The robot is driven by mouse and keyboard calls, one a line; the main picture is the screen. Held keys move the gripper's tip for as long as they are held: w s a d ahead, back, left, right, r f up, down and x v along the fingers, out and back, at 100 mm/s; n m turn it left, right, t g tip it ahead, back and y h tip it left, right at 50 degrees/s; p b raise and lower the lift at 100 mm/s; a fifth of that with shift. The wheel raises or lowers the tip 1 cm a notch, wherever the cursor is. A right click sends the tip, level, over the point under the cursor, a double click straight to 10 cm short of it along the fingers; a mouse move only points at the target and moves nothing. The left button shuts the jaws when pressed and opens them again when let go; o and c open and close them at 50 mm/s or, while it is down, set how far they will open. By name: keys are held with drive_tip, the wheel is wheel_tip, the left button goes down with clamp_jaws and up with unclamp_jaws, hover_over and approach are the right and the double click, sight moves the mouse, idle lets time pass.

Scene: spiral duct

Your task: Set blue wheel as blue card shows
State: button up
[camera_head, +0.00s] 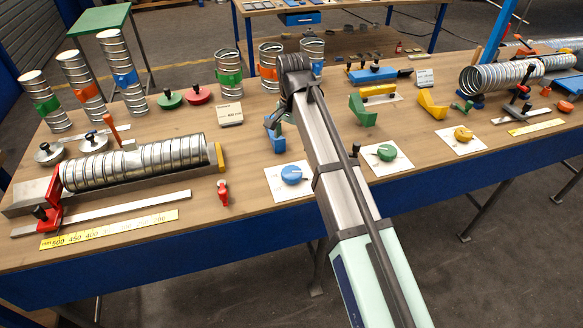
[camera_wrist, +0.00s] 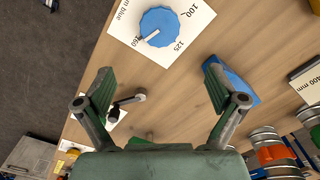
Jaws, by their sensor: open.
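The blue wheel (camera_head: 291,174) sits on a white card (camera_head: 273,191) at the table's front edge. In the wrist view the wheel (camera_wrist: 158,22) has a white pointer aimed to the lower left of the picture. Its card (camera_wrist: 182,55) reads "blue" and carries printed numbers, with 100 and 125 legible to the wheel's right. My gripper (camera_wrist: 158,85) is open and empty, its two fingers spread below the wheel in the wrist view. In the head view my gripper is hidden behind my arm.
A blue block (camera_wrist: 233,85) lies by the right finger. A small sign (camera_head: 230,113) reads 400 mm. A green wheel (camera_head: 386,152) and a yellow wheel (camera_head: 463,133) sit on cards to the right. A long spiral duct (camera_head: 135,163) lies left; several short ducts stand behind.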

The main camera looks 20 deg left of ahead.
sight(293, 171)
wheel_tip(293, 171, down, 13)
drive_tip(key=p, duration=0.3)
drive_tip(key=shift+r, duration=0.2)
drive_tip(key=c, duration=1.1)
